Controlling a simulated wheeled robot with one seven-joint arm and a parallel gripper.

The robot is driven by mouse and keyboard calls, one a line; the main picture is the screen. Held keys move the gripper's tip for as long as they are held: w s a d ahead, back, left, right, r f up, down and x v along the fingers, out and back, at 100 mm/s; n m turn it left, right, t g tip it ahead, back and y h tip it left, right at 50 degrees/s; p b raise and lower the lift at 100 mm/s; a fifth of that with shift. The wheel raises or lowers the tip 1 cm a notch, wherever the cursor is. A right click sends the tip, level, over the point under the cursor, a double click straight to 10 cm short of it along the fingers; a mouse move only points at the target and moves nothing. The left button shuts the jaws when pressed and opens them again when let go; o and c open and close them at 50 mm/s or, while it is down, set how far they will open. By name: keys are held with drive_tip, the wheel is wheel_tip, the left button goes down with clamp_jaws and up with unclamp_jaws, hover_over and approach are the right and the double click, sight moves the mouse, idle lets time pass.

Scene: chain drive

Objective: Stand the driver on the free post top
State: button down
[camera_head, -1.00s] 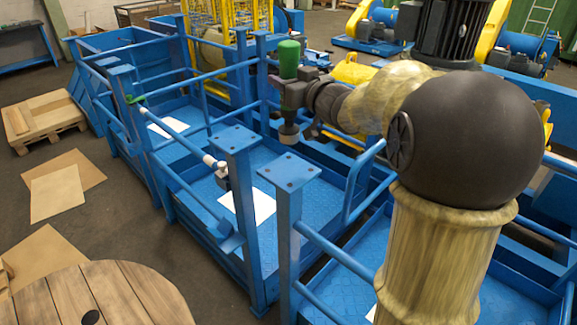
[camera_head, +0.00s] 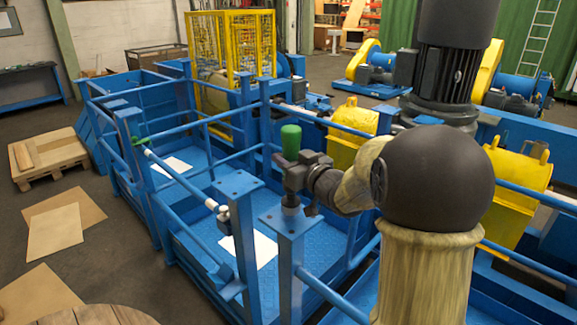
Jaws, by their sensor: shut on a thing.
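The driver has a green handle (camera_head: 291,142) and is held upright. My gripper (camera_head: 299,176) is shut on it below the handle. The driver's grey lower end shows under the gripper, directly over the flat blue top (camera_head: 272,219) of the nearer right post. The end looks at or just above this plate; I cannot tell whether it touches. My gripper and arm hide part of the driver. The other blue post top (camera_head: 237,183), to the left and behind, is bare, with bolt holes at its corners.
Blue rails surround the platform. A white sheet (camera_head: 252,250) lies on its floor. Yellow guards (camera_head: 352,118) and a dark motor (camera_head: 449,70) stand behind my arm.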

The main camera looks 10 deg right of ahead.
drive_tip(key=shift+f, duration=1.1)
drive_tip(key=c, duration=0.9)
unclamp_jaws()
drive_tip(key=shift+f, duration=0.15)
drive_tip(key=b+v, duration=0.3)
drive_tip(key=v, duration=0.9)
